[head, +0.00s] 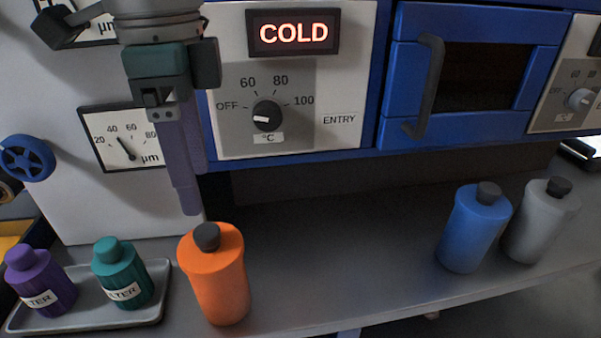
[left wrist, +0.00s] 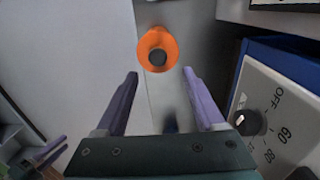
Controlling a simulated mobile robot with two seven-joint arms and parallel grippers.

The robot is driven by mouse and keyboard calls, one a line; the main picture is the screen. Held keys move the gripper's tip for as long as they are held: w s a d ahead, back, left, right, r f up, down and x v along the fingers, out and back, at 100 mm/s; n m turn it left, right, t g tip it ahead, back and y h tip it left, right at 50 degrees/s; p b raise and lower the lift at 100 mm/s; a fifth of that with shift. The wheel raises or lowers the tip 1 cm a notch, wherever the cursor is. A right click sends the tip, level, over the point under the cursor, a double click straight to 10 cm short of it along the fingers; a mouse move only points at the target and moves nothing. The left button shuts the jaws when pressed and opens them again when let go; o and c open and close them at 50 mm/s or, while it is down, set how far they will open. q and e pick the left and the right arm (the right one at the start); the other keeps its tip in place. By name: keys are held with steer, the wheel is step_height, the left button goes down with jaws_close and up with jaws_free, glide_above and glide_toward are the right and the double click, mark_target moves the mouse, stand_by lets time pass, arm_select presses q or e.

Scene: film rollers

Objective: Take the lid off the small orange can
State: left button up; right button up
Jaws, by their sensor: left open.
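The small orange can (head: 218,285) stands upright on the grey counter, with its dark grey lid (head: 207,236) on top. My left gripper (head: 190,210) points down from above, its purple fingertips a little above and left of the lid in the head view. The gripper is open and empty. In the left wrist view the can (left wrist: 146,43) and its lid (left wrist: 158,57) show beyond the spread fingers (left wrist: 160,73), roughly centred between them, with no contact visible. Small purple shapes at that view's lower left may be my right gripper; their state is unclear.
A grey tray (head: 88,318) at the left holds a purple bottle (head: 45,283) and a teal bottle (head: 122,275). A blue can (head: 473,230) and a grey can (head: 541,223) stand at the right. The machine's dial panel (head: 235,140) rises behind. The counter's middle is clear.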

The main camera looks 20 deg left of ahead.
mark_target(205, 231)
arm_select(q)
steer(key=f, duration=0.7)
steer(key=shift+s+f, duration=0.2)
steer(key=shift+s, duration=0.05)
jaws_close()
stand_by(0.3)
